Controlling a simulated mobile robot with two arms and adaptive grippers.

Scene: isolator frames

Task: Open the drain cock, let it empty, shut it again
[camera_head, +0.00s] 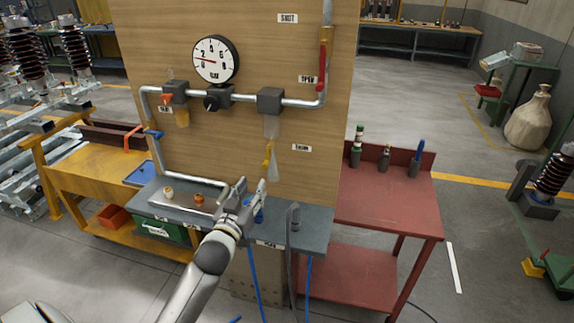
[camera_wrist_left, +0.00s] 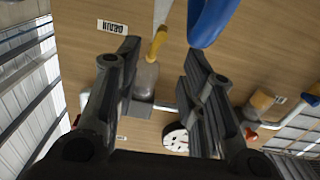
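The yellow drain cock (camera_head: 268,158) sits under the clear bowl (camera_head: 271,127) of the right-hand grey unit (camera_head: 270,101) on the wooden board. A pale, cone-shaped patch (camera_head: 274,168) hangs below it; I cannot tell whether it is a jet. In the left wrist view the yellow cock (camera_wrist_left: 157,44) and bowl (camera_wrist_left: 146,80) show beyond the gap between the fingers. My left gripper (camera_head: 251,187) is open and empty, below and left of the cock, apart from it. My right gripper is not in view.
A pressure gauge (camera_head: 215,59) and a red-handled valve (camera_head: 322,68) are on the pipework. A blue object (camera_head: 259,214) is close to my left gripper and looms in the left wrist view (camera_wrist_left: 208,22). The grey bench (camera_head: 308,216) lies below; a red cart (camera_head: 385,205) stands right.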

